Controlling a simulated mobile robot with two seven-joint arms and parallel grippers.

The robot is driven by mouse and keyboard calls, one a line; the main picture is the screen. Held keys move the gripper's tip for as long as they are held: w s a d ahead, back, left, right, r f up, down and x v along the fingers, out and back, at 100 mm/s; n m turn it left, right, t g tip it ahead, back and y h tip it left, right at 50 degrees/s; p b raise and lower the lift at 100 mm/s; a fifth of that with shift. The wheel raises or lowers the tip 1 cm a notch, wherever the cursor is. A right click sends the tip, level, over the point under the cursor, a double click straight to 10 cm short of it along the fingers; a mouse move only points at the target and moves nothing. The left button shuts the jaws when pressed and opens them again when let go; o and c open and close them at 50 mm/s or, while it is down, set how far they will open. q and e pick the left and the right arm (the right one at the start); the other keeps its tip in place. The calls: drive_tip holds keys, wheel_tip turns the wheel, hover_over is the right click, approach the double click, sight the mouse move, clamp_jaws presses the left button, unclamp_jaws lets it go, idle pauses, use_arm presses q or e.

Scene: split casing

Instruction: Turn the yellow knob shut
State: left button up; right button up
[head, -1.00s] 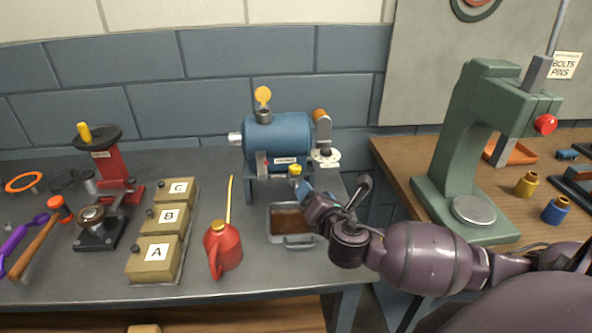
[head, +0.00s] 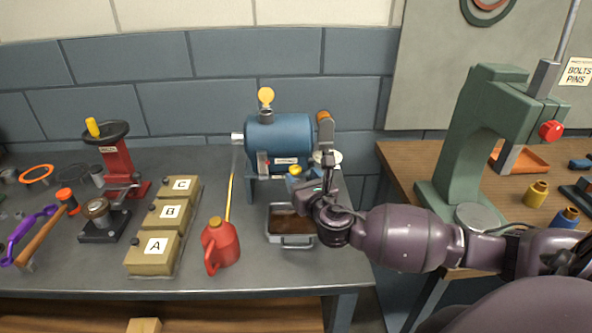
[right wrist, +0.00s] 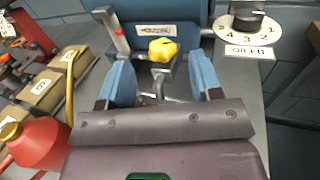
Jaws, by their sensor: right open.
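The yellow knob (head: 295,170) sits low on the front of the blue tank (head: 279,134), above a metal tray. The right wrist view shows the knob (right wrist: 163,49) close up, with a dark mark on its top, on a grey fitting. My right gripper (head: 304,186) is just in front of the knob. In the right wrist view the blue fingers of my right gripper (right wrist: 164,80) are spread wide, with the knob beyond and between them. The fingers do not touch it. My left gripper is not in view.
The metal tray (head: 291,241) with brown contents stands below. A red oil can (head: 220,245) with a long yellow spout is left of it. Boxes A, B and C (head: 153,252) stand further left. A numbered dial labelled OILER (right wrist: 247,22) is right of the knob.

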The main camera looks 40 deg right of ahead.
sight(297, 171)
drive_tip(key=shift+x, duration=2.25)
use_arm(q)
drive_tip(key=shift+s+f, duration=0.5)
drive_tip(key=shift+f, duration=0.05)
use_arm(e)
drive_tip(key=shift+d, duration=0.1)
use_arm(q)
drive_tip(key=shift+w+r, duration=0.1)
use_arm(e)
drive_tip(key=shift+c, duration=0.4)
